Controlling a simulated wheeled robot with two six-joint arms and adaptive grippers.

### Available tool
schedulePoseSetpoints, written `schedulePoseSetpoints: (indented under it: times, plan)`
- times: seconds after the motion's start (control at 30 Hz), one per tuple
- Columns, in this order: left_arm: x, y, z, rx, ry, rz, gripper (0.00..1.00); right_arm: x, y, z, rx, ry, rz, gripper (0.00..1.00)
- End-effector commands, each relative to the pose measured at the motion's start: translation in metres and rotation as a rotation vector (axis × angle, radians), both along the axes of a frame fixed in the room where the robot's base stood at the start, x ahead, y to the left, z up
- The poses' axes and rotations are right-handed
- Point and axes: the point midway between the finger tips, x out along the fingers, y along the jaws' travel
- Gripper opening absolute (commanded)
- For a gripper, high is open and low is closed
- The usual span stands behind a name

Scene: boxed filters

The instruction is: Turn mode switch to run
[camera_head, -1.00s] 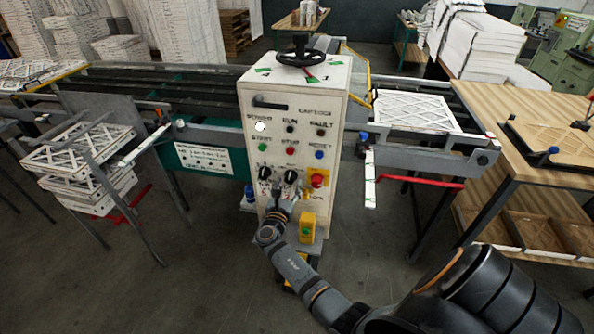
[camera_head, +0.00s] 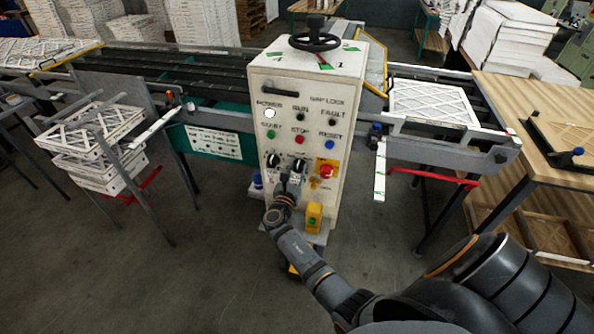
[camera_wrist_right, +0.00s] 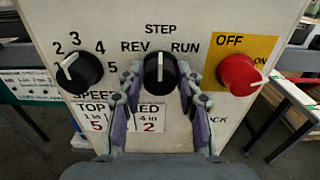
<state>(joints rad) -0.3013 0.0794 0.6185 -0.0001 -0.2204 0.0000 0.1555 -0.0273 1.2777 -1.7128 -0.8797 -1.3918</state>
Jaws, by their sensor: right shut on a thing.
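The mode switch is a black round knob (camera_wrist_right: 160,74) with a white pointer line, on the cream control cabinet (camera_head: 290,100). Its labels read REV at left, STEP at top and RUN at right. The pointer stands straight up, at STEP. My right gripper (camera_wrist_right: 161,78) has one finger on each side of the knob and is shut on it. In the head view the right gripper (camera_head: 293,173) is at the lower panel, partly covering the mode switch (camera_head: 299,165). My left gripper is not in view.
A black speed knob (camera_wrist_right: 79,70) sits close at left, its pointer near 2. A red OFF/ON switch (camera_wrist_right: 239,75) on a yellow plate sits close at right. Buttons and lamps lie above.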

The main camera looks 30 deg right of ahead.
Motion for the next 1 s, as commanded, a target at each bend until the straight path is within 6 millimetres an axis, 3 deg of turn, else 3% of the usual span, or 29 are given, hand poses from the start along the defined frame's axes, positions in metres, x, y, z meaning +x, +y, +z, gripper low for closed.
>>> schedulePoseSetpoints:
  times: [0.37,1.0]
  plan:
    - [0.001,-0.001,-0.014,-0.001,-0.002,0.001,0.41,0.0,0.0,-0.003,0.062,-0.074,0.0,0.04]
    - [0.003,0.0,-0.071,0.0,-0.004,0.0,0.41,-0.001,-0.002,-0.005,0.393,-0.461,0.001,0.04]
